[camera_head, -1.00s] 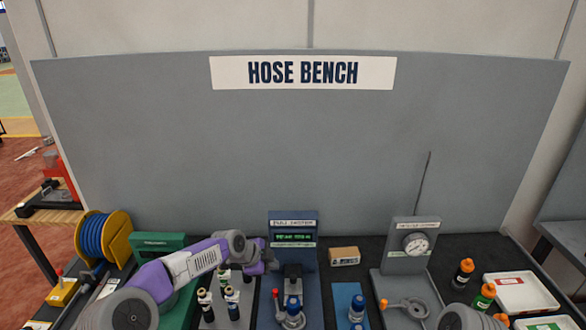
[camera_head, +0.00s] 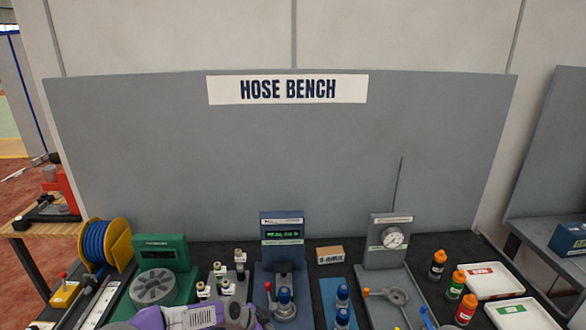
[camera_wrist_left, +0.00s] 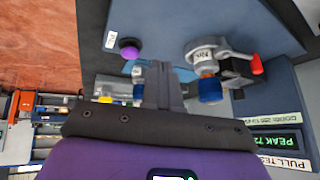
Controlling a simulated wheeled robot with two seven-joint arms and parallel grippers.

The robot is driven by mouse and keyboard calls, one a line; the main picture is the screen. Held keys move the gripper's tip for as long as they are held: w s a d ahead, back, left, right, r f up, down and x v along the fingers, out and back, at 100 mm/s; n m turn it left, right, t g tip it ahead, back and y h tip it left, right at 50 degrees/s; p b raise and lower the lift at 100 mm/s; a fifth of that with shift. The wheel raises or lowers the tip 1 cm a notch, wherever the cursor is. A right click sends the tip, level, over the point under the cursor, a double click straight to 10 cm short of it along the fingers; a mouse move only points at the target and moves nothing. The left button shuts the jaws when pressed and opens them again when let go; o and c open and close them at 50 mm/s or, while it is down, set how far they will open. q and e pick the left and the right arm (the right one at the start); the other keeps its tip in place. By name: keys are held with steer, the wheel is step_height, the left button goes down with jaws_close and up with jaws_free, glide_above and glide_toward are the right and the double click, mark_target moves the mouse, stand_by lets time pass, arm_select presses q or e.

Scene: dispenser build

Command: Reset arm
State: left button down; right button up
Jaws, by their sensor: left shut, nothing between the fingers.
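My left arm (camera_head: 190,318) shows as a purple and grey piece at the bottom edge of the head view, low in front of the bench. Its fingertips cannot be made out there. In the left wrist view my left gripper (camera_wrist_left: 163,82) has its grey fingers together with nothing between them. A blue-ended fitting (camera_wrist_left: 209,89) in a clamp with a red-tipped lever lies to the right of the fingers, apart from them. The pull tester (camera_head: 283,226) with a lit green display stands at the bench middle. My right gripper is not in view.
A green machine (camera_head: 160,250) and a blue hose reel (camera_head: 100,243) stand at the left. A gauge stand (camera_head: 388,240), several orange-capped bottles and white trays (camera_head: 494,279) are at the right. A small cardboard box (camera_head: 329,255) sits mid-bench.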

arm_select(q)
steer(key=s+a+f+n+g, duration=0.1)
steer(key=s+f+n, duration=0.45)
steer(key=s, duration=0.55)
steer(key=s+f+n+g+y, duration=0.1)
steer(key=s+f+n, duration=0.45)
steer(key=s, duration=0.45)
steer(key=s+a+f+n+g, duration=0.15)
steer(key=s+f+n, duration=0.4)
steer(key=s, duration=0.55)
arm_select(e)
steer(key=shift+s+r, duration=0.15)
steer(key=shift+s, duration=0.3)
arm_select(q)
step_height(320, 180, down, 7)
steer(key=b, duration=0.7)
steer(key=shift+d, duration=0.15)
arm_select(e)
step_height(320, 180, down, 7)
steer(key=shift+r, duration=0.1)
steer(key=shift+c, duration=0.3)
